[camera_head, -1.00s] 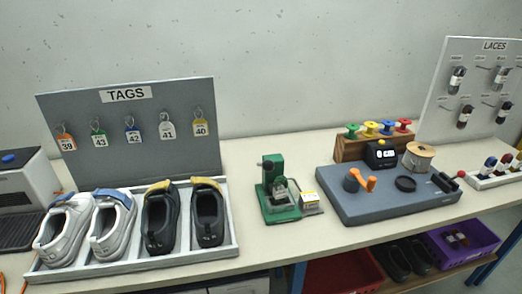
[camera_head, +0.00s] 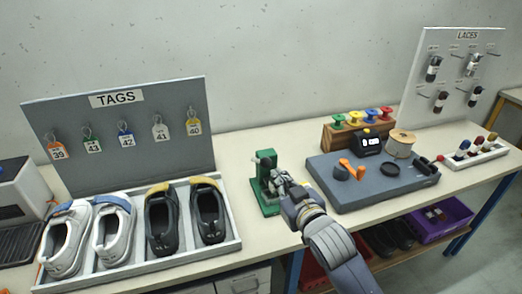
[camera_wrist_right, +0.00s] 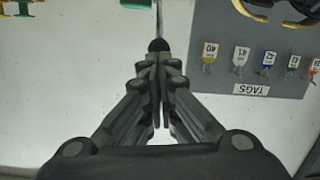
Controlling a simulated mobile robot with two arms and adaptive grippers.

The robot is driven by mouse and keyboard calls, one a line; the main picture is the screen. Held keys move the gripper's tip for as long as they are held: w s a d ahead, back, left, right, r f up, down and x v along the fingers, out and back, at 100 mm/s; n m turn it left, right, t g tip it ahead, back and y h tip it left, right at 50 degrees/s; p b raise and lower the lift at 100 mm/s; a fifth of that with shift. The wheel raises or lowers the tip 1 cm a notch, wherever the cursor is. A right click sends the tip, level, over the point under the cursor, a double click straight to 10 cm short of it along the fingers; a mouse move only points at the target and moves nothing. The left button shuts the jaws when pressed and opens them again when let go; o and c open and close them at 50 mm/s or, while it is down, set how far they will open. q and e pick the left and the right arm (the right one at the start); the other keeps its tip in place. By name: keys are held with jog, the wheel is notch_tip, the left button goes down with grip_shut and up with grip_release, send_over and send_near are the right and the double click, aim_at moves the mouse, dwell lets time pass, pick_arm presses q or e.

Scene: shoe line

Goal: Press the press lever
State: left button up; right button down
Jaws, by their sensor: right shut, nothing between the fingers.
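The small green press (camera_head: 266,182) stands on the table between the shoe tray and the grey work mat. My right gripper (camera_head: 277,178) reaches in from the front right and covers part of the press, including most of its lever in the head view. In the right wrist view, my right gripper (camera_wrist_right: 160,72) is shut with nothing between its fingers. A dark round knob on a thin rod, which looks like the press lever (camera_wrist_right: 158,45), lies right at the fingertips; I cannot tell whether they touch. My left gripper is not in view.
A shoe tray (camera_head: 236,243) and the TAGS board (camera_head: 60,110) are to the left. The grey mat (camera_head: 345,195) with an orange-handled tool is close to the right of my arm. The spool rack (camera_head: 340,138) and LACES board (camera_head: 420,100) are farther right.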

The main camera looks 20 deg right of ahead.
notch_tip(320, 180, up, 7)
jog(key=t, duration=0.1)
jog(key=shift+a+f+t, duration=0.2)
jog(key=shift+a+t, duration=0.1)
jog(key=shift+a, duration=0.1)
jog(key=shift+w, duration=0.1)
jog(key=p, duration=0.3)
send_over(265, 164)
jog(key=shift+w+a+f, duration=0.1)
jog(key=shift+w+a, duration=0.2)
jog(key=shift+w, duration=0.15)
jog(key=f, duration=0.2)
jog(key=s+f+p, duration=0.1)
jog(key=shift+d, duration=0.3)
jog(key=shift+s+d+f, duration=0.1)
jog(key=shift+s+f, duration=0.05)
jog(key=shift+f, duration=0.3)
